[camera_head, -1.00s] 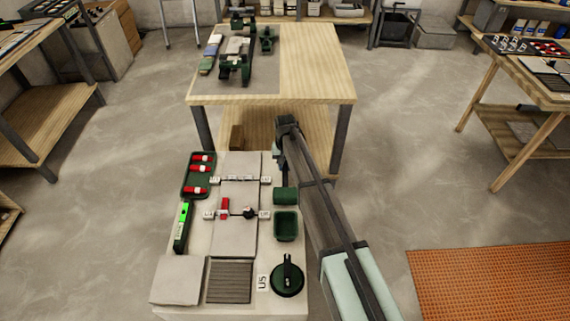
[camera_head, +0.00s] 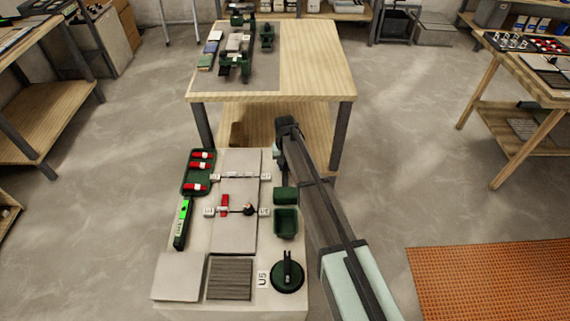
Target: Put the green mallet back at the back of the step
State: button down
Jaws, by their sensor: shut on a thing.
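The green mallet's dark green block-like head (camera_head: 285,195) shows at the right edge of the pale step (camera_head: 200,240), just behind a small open green bin (camera_head: 286,222). Its handle is hard to make out against my arm. My gripper (camera_head: 280,167) is at the step's back right, small and dark, mostly covered by my arm. It is shut on the mallet, though the fingers themselves are not clear. I cannot tell whether the head touches the step.
Pale tiles (camera_head: 236,232) run down the step's middle with clips and a red wedge. A green tray of red wedges (camera_head: 198,172) and a green level (camera_head: 183,222) lie left. A suction lifter (camera_head: 287,276) stands front right. A wooden table (camera_head: 310,75) is beyond.

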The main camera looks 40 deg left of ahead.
jog(key=c, duration=0.9)
grip_release()
jog(key=shift+o, duration=0.6)
jog(key=shift+o, duration=1.1)
jog(key=shift+r, duration=4)
jog(key=shift+d, duration=0.1)
